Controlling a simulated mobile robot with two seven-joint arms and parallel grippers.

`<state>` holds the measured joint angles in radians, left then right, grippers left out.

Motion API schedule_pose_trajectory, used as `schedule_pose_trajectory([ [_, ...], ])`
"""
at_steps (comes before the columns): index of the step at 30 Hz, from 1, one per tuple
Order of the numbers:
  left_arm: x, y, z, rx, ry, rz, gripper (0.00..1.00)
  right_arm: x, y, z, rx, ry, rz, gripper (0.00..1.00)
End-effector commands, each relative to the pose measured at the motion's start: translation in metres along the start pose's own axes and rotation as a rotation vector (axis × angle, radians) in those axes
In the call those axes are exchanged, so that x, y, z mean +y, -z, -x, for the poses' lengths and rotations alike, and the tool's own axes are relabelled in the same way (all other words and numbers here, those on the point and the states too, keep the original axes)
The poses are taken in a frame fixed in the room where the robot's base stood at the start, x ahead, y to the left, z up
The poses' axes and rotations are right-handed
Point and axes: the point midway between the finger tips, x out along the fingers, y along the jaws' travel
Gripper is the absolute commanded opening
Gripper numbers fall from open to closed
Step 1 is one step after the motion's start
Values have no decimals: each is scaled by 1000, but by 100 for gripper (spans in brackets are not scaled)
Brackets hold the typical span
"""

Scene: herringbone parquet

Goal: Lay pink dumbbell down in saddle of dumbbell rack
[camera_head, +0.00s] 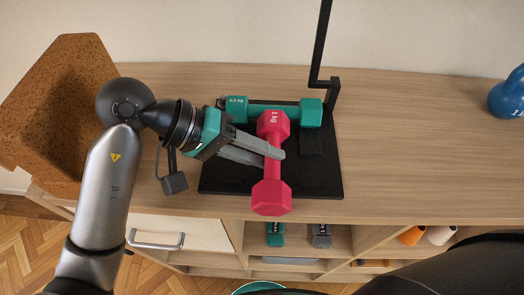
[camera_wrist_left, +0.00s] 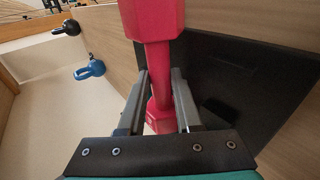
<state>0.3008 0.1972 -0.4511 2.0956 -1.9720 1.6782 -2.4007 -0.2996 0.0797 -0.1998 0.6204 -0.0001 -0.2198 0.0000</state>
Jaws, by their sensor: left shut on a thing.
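The pink dumbbell (camera_head: 271,197) is in the grasp of my left gripper (camera_head: 274,156), whose fingers close around its handle. Its long axis runs front to back, with the "1 kg" head farther away. It appears over the black base of the dumbbell rack (camera_head: 221,178); its exact height is unclear. In the left wrist view the pink dumbbell (camera_wrist_left: 160,60) passes between the fingers of the left gripper (camera_wrist_left: 162,85), with the rack's black base (camera_wrist_left: 262,75) behind. A teal dumbbell (camera_head: 311,112) lies crosswise at the rack's back. My right gripper is not in view.
The rack's black post (camera_head: 319,50) rises at the back right. A cork-like bin (camera_head: 58,100) stands at the left, and a blue kettlebell (camera_head: 508,97) at the far right. The wooden top (camera_head: 420,140) between rack and kettlebell is clear. Shelves below hold small weights.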

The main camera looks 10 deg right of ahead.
Motion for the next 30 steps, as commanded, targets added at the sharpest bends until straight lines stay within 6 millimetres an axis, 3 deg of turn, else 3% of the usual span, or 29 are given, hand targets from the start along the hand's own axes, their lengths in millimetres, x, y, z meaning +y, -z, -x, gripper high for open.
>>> schedule_pose_trajectory([
  [10, -1, 0, -2, 4, -7, -5, 0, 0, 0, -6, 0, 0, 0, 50],
  [11, 0, 0, -2, 4, -8, -5, 36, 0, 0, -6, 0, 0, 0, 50],
  [19, -2, 0, -2, 2, -3, -2, 67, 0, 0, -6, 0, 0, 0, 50],
  [30, -5, -1, -3, -2, 5, 4, 68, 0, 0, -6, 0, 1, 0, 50],
])
